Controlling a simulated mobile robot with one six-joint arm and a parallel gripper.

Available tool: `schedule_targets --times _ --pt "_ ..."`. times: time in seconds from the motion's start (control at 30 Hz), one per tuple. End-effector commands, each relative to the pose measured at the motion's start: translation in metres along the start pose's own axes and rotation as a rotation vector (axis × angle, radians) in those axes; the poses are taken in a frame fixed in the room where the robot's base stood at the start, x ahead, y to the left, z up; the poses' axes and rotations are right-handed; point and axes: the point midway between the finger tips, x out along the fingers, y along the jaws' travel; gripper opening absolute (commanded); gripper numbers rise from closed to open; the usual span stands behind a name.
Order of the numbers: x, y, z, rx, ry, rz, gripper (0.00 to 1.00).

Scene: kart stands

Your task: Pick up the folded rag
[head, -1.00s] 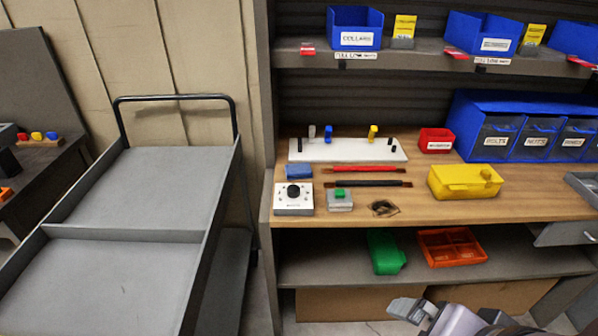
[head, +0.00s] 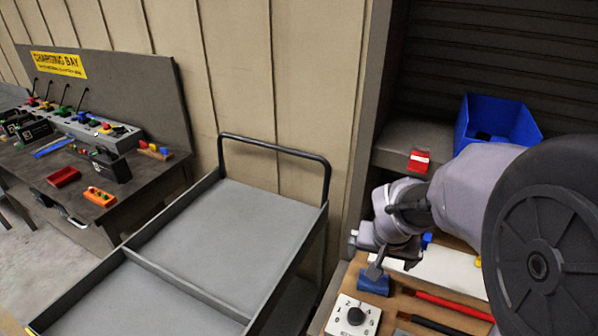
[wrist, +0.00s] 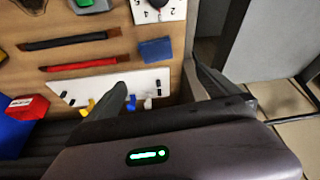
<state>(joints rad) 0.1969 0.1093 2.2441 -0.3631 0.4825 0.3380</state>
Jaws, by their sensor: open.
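The folded rag (head: 374,280) is a small blue flat piece on the wooden bench top, just behind the white dial box (head: 352,318). It also shows in the wrist view (wrist: 155,50), beyond my fingertips and roughly between their lines. My gripper (head: 367,256) is open and empty. In the head view it is just above and behind the rag, overlapping the rag's back edge, and I cannot tell its exact height. In the wrist view my gripper (wrist: 162,84) has its two fingers spread wide, with the rag ahead of them.
A white peg board (wrist: 118,88) lies close to my fingers. Red and black rods (wrist: 85,63) lie beside the rag. A grey cart (head: 225,222) stands left of the bench. The shelf (head: 405,140) overhangs behind.

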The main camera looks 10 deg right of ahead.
Motion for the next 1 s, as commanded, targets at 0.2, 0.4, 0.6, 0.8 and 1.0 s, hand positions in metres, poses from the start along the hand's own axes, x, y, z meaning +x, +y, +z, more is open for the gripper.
schedule_targets --times 0.2,0.4,0.6,0.8,1.0 --pt "0.058 0.001 0.003 -0.002 -0.005 0.003 1.00" --pt "0.111 0.002 0.002 -0.001 -0.003 0.002 1.00" --pt "0.129 0.002 0.001 -0.001 -0.002 0.002 1.00" --pt "0.166 0.009 0.002 0.000 -0.003 0.002 1.00" --pt "0.176 0.008 0.000 -0.001 -0.001 0.001 1.00"
